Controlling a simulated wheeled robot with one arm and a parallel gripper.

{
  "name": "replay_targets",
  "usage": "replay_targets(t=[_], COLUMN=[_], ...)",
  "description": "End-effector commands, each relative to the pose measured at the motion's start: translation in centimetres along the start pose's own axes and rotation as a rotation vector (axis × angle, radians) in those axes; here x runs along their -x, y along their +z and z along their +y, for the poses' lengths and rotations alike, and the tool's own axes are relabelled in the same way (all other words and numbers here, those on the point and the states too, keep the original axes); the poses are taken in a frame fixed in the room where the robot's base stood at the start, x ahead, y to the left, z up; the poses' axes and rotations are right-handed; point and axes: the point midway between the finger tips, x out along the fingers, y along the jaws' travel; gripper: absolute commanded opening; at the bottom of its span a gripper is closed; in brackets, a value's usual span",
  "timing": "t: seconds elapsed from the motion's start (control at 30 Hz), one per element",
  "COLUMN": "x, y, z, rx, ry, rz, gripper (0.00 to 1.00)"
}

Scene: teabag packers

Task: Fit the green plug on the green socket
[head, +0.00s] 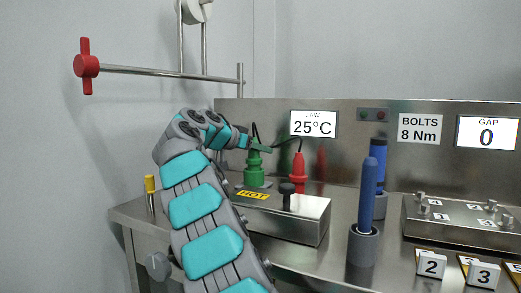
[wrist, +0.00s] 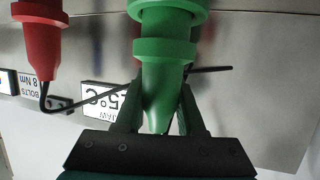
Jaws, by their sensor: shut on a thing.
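The green plug (head: 254,162) stands upright at the back left of the steel bench, with a dark cable at its top. My gripper (head: 258,149) reaches it from the left and is shut on its upper, tapered part. In the wrist view the fingers (wrist: 160,95) lie on both sides of the green plug (wrist: 163,50). A wider green part, which looks like the green socket (head: 254,181), is directly below the plug in the head view. The two look in line and close together, but I cannot tell whether the plug is fully seated.
A red plug (head: 298,168) stands just right of the green one. In front is a steel box (head: 285,218) with a HOT label and black knob. A blue tool (head: 367,195) stands in a grey holder (head: 363,246). A bolt plate (head: 460,222) lies at right.

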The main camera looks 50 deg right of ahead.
Motion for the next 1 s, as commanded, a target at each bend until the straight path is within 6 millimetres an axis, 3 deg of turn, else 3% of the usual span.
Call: replay_targets(t=[0.87,0.9,1.0], x=[-0.7,-0.6,-0.6], y=[1.9,1.8,1.8], z=[0.0,0.0,0.0], rx=[0.0,0.0,0.0], ry=[-0.001,0.0,0.0], rz=[0.001,0.0,0.0], gripper=[0.0,0.43,0.54])
